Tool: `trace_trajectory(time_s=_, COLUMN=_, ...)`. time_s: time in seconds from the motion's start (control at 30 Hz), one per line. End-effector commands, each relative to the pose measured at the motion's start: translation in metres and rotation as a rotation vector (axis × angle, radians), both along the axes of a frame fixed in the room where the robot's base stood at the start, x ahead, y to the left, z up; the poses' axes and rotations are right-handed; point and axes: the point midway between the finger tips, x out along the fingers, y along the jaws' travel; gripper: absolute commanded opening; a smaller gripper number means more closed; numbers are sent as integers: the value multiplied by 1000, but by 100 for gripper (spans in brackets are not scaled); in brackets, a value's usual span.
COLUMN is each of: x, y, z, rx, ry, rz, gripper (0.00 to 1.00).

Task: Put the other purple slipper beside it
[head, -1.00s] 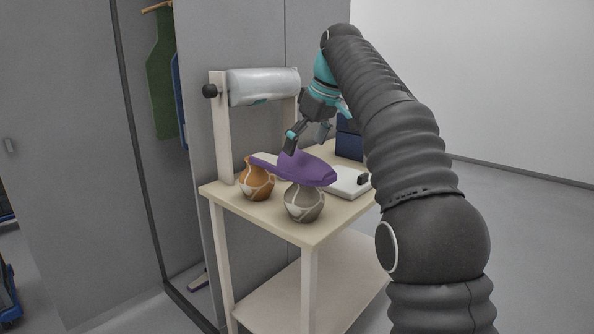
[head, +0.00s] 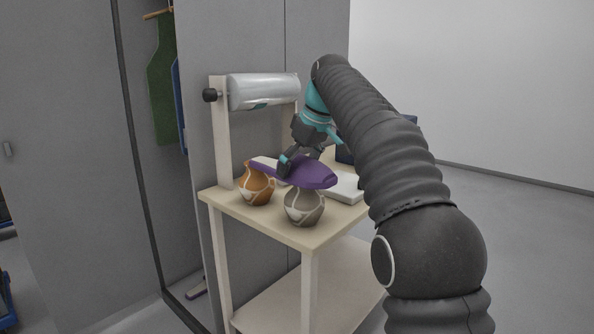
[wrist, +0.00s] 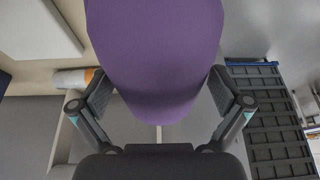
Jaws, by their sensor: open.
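One purple slipper (head: 312,173) shows in the head view, at the height of the tops of two jugs on a small table. I cannot tell whether it rests on them. My gripper (head: 300,160) is down at the slipper, with a finger in front of its near side. In the wrist view the slipper (wrist: 158,50) fills the middle, sole or upper unclear, and reaches between the two spread fingers of my gripper (wrist: 160,92). The fingers stand apart on either side of it; contact is not clear.
An orange jug (head: 257,186) and a grey jug (head: 304,208) stand at the table's (head: 262,227) front. A white flat box (head: 345,188) lies at right. A clear roll (head: 262,91) hangs on a wooden frame at left. A dark slatted thing (wrist: 265,110) shows in the wrist view.

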Motion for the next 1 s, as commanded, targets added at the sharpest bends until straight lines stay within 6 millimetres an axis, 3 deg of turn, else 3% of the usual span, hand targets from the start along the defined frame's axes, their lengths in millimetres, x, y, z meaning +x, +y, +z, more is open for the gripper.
trace_trajectory(time_s=0.5, x=0, y=0, z=-3, rx=0, ry=0, rz=0, gripper=100)
trace_trajectory(time_s=0.57, x=0, y=0, z=-3, rx=0, ry=0, rz=0, gripper=88)
trace_trajectory(time_s=0.7, x=0, y=0, z=-3, rx=0, ry=0, rz=0, gripper=52)
trace_trajectory(time_s=0.8, x=0, y=0, z=-3, rx=0, ry=0, rz=0, gripper=44)
trace_trajectory(time_s=1.0, x=0, y=0, z=-3, rx=0, ry=0, rz=0, gripper=44)
